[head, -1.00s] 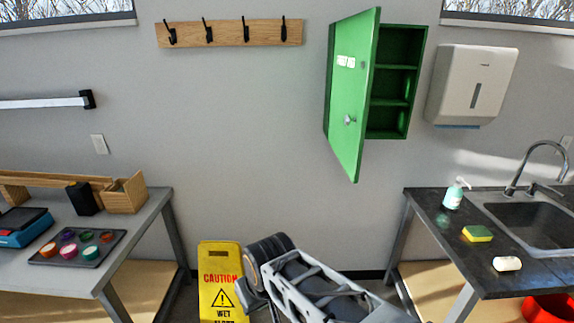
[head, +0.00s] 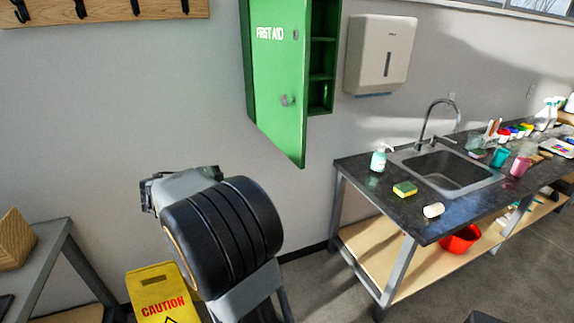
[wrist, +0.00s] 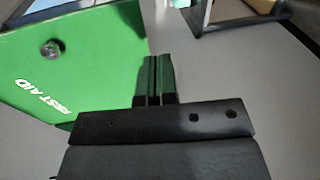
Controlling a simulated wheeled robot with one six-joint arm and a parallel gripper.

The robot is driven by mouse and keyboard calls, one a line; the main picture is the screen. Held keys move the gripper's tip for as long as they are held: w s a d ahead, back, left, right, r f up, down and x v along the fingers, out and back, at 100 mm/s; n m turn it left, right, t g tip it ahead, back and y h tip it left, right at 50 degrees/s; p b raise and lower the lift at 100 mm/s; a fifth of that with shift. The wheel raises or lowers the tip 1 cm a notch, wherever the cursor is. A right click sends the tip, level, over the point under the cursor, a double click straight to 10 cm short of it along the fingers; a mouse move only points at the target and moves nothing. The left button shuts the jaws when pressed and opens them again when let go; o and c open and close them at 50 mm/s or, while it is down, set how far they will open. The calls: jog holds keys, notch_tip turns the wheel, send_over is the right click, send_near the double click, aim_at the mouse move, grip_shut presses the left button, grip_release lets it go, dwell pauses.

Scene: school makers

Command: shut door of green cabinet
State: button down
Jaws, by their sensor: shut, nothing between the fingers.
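The green cabinet (head: 322,60) hangs on the wall with its door (head: 277,90) standing open, angled out from the left side. The door bears the words FIRST AID and a round grey knob (head: 287,100). Shelves show in the gap at the right. In the wrist view the door (wrist: 100,70) fills the left side, with its knob (wrist: 50,48) at the upper left. My gripper (wrist: 160,60) is shut and empty, its fingers beside the door's edge; I cannot tell whether they touch it. In the head view my arm is below and left of the cabinet, and the fingertips are not clear.
A paper towel dispenser (head: 380,55) hangs right of the cabinet. A dark counter (head: 385,205) with a sink, soap bottle and sponge stands at the right. A yellow caution sign (head: 160,290) stands at the lower left, near a grey table (head: 45,255). Coat hooks are at the upper left.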

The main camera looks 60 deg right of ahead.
aim_at(295, 160)
jog(key=s+d+p, duration=0.1)
jog(key=s+d, duration=0.1)
jog(key=d, duration=0.2)
jog(key=s+d+r+g+h, duration=0.1)
jog(key=s+d, duration=0.1)
jog(key=d, duration=0.2)
jog(key=s+d+r+m+g+p, duration=0.1)
jog(key=s+d, duration=0.1)
jog(key=d, duration=0.2)
jog(key=shift+d+p, duration=0.3)
jog(key=shift+d, duration=0.05)
jog(key=shift+s+d+f, duration=0.1)
jog(key=shift+s+d, duration=0.25)
jog(key=shift+d, duration=0.1)
jog(key=shift+h, duration=0.3)
